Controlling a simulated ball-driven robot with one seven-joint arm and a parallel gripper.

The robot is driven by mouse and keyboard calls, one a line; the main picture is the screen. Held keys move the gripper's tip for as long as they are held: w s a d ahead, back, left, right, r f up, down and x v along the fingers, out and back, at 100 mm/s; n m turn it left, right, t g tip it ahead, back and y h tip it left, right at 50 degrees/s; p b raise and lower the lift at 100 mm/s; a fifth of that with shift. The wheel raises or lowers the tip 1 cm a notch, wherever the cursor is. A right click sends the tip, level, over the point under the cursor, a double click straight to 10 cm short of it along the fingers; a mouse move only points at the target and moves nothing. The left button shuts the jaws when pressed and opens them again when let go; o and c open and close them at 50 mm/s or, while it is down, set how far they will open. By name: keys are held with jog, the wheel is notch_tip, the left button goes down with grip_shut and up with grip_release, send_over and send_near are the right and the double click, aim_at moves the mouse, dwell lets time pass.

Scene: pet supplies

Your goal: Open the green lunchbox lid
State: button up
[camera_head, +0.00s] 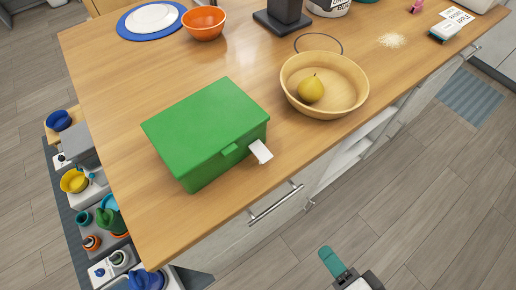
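The green lunchbox (208,132) stands on the wooden counter near its front edge. Its lid (205,118) is down and looks closed. A small green tab (229,149) sticks out from the front side, and a white tag-like piece (260,151) juts out beside it. My gripper (333,262) shows partly at the bottom edge, as a teal finger and grey-white parts. It is well below and to the right of the lunchbox, out over the floor and not touching it. Whether its fingers are apart cannot be seen.
On the wooden counter (110,100), a wooden bowl (350,100) with a yellow pear (311,88) stands right of the lunchbox. An orange bowl (204,23) and a blue plate (132,32) are behind. A drawer handle (275,203) protrudes below the front edge. Counter left of the lunchbox is clear.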

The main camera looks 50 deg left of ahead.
jog(key=s+a+r+g+y+p, duration=0.1)
jog(key=s+a+r+g+y, duration=0.25)
jog(key=a+r+y, duration=0.8)
jog(key=a+r+h, duration=0.1)
jog(key=a, duration=0.3)
jog(key=a+r+h+p, duration=0.1)
jog(key=a, duration=0.4)
jog(key=a+r+h+p, duration=0.1)
jog(key=a, duration=0.3)
jog(key=shift+s+a+m+t+h, duration=0.1)
jog(key=shift+a+m+t+h, duration=0.15)
jog(key=shift+m+h, duration=0.1)
jog(key=shift+d, duration=0.1)
grip_shut()
